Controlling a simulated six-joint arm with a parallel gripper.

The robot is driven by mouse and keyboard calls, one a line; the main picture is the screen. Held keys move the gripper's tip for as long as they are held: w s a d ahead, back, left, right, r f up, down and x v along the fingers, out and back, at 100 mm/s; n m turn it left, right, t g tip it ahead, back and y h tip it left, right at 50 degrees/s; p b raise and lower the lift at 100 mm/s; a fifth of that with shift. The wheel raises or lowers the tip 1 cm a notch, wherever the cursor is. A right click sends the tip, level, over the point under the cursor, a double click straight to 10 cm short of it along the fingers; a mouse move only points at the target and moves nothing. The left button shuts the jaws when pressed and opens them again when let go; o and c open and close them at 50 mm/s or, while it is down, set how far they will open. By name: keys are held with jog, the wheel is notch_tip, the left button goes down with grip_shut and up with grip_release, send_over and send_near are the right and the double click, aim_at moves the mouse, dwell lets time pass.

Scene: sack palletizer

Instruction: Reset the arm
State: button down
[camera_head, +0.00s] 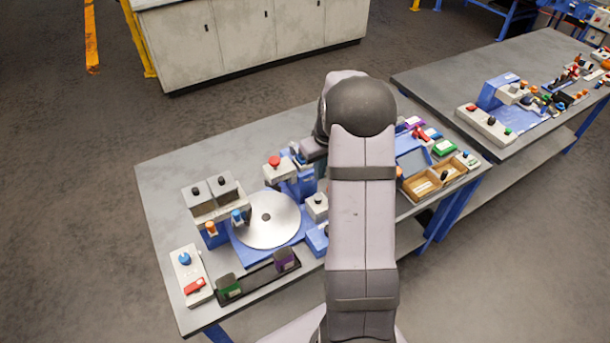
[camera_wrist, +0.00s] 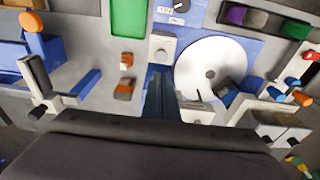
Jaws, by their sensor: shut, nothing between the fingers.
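My arm (camera_head: 361,215) rises through the middle of the head view and bends over the grey workbench (camera_head: 160,185). It hides the middle of the bench and my fingertips in that view. In the wrist view, the dark body of my gripper fills the bottom. My gripper (camera_wrist: 158,82) points down over the bench, its narrow fingers together with nothing between them. A round silver disc (camera_head: 268,219) on a blue base lies left of my arm. The disc also shows in the wrist view (camera_wrist: 226,60), right of my fingers.
A grey box with a red button (camera_head: 275,170) and a double-hopper unit (camera_head: 213,203) stand near the disc. A switch box (camera_head: 190,275) sits at the bench's left end. Brown trays (camera_head: 424,183) lie right of my arm. A second bench (camera_head: 440,75) stands at right.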

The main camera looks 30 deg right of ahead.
jog(key=s+a+f+m+g+y, duration=0.1)
jog(key=s+a+f+m+g, duration=0.2)
jog(key=s, duration=0.5)
jog(key=s+a+f+m, duration=0.1)
jog(key=s+a+m, duration=0.1)
jog(key=s+a, duration=0.4)
jog(key=s+a+r+n+g, duration=0.15)
jog(key=s+a+r, duration=0.25)
jog(key=s+a, duration=0.5)
jog(key=w+a+r+n+t+h+b, duration=0.1)
jog(key=a+r+n+t+b, duration=0.1)
jog(key=a+r+n+t, duration=0.15)
notch_tip(320, 180, down, 22)
jog(key=b, duration=2)
jog(key=shift+w+a+g+b, duration=0.2)
jog(key=shift+g+b, duration=0.2)
